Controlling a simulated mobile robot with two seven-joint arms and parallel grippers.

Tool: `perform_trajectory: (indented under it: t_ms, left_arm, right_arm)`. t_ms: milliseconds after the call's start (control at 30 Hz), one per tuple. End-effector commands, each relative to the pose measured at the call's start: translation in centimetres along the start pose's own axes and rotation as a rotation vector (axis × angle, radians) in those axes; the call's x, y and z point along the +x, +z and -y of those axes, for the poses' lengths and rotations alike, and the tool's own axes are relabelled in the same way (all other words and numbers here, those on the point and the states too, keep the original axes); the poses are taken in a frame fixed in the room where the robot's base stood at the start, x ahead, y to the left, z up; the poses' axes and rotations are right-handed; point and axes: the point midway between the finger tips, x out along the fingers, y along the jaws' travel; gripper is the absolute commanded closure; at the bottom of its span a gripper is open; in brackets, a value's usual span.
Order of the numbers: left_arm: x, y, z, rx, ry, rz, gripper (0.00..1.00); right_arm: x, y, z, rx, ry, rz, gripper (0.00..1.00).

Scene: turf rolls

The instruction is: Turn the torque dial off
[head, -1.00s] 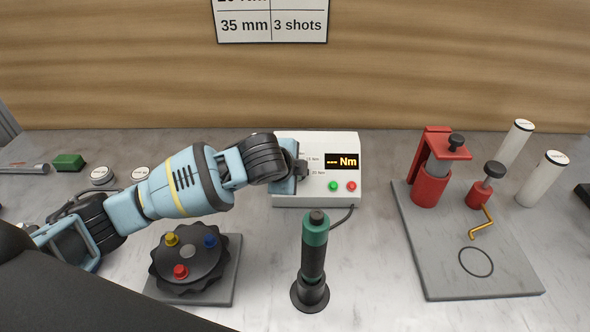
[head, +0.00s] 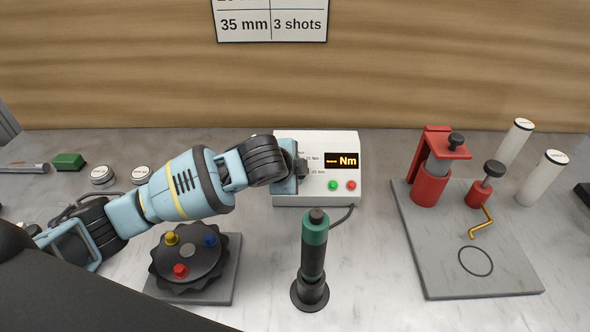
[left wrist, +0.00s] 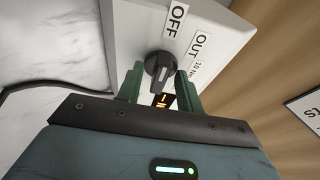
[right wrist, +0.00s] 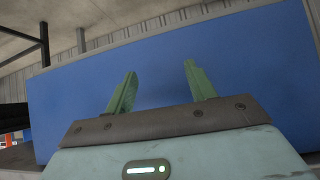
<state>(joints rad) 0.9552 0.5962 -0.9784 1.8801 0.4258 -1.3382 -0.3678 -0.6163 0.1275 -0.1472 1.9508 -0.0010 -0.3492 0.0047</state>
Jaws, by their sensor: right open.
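The torque dial (left wrist: 160,72) is a dark knob on a white controller box (head: 318,195), with OFF and OUT labels near it in the left wrist view. I cannot tell which mark it points at. My left gripper (left wrist: 160,80) has its green fingers on either side of the dial; whether they press on it is unclear. In the head view the left gripper (head: 298,170) is at the box's left part and hides much of the dial. The box display (head: 341,161) reads dashes and Nm. My right gripper (right wrist: 160,85) is open and empty.
A green-and-black driver (head: 314,250) stands in front of the box. A black knobbed turntable (head: 188,262) is below my left arm. A grey board (head: 440,265) with a red clamp (head: 430,185) lies at right. White cylinders (head: 541,180) stand beyond it.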

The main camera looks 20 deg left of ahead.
Motion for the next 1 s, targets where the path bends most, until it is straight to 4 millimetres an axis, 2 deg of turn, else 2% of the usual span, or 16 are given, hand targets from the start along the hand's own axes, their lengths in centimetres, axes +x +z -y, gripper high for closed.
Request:
perform_trajectory:
  t_ms: [267,700,1000]
  left_arm:
    - [-0.6,0.1,0.0,0.001,0.0,0.001,0.64]
    - [-6.7,0.0,0.1,0.001,-0.002,-0.001,0.64]
    - [-7.8,0.0,0.0,0.0,0.0,0.001,0.64]
  right_arm:
    - [0.0,0.1,0.0,0.0,0.0,0.002,0.45]
    - [0.0,0.2,0.0,0.0,-0.001,0.004,0.45]
    - [0.0,0.2,0.0,0.0,-0.001,0.004,0.45]
